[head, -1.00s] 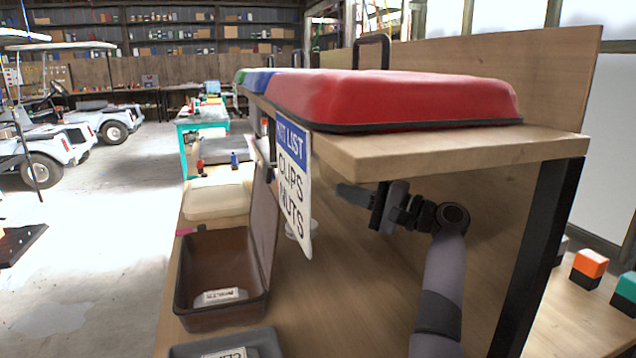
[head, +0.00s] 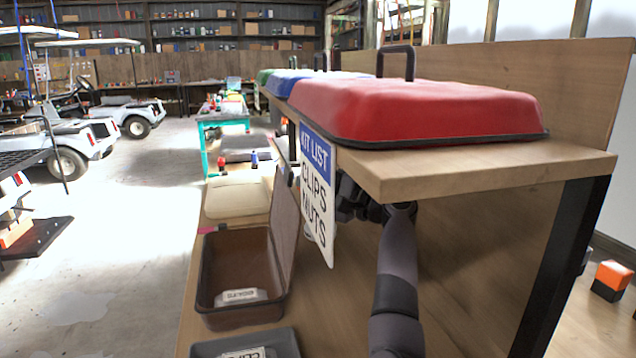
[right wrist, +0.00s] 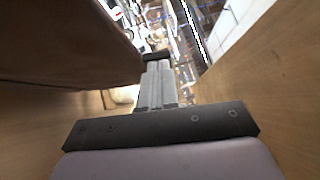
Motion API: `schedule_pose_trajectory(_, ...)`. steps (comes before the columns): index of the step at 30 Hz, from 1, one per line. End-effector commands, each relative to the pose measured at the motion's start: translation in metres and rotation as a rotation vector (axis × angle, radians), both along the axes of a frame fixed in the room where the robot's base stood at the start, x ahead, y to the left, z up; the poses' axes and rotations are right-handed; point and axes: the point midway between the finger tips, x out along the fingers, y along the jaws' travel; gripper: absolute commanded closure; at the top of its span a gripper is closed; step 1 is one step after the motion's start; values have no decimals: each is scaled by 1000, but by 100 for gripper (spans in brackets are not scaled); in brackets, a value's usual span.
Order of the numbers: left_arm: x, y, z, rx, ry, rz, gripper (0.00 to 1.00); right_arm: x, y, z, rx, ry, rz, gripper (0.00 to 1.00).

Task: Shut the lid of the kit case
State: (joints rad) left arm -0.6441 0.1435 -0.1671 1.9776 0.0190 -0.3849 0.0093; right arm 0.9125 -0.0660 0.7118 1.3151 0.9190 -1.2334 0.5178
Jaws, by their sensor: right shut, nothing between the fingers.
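The kit case (head: 240,312) is a brown open box on the bench, with a white label inside. Its lid (head: 284,225) stands up along the case's right side, and its upper part is partly covered by a hanging kit list sign (head: 318,195). My right gripper (head: 348,200) is under the shelf to the right of the lid, its fingertips hidden behind the sign. In the right wrist view its fingers (right wrist: 155,80) are shut and empty. A brown panel (right wrist: 65,40), probably the lid, is left of them; I cannot tell whether they touch. My left gripper is not in view.
A wooden shelf (head: 480,175) carrying a red case (head: 420,112) is above my right arm. A grey tray (head: 205,348) is in front of the kit case and a cream case (head: 235,198) behind it. Open floor lies to the left.

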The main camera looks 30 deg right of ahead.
Motion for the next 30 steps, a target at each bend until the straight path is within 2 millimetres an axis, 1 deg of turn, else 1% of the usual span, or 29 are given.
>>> schedule_pose_trajectory(8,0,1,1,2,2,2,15,0,1,2,-8,1,0,100)
schedule_pose_trajectory(12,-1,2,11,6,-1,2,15,3,12,8,-65,19,0,100)
schedule_pose_trajectory(15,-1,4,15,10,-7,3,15,5,20,10,-109,29,0,100)
schedule_pose_trajectory(19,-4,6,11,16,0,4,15,6,25,9,-132,34,0,100)
schedule_pose_trajectory(30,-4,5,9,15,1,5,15,7,25,8,-132,34,0,100)
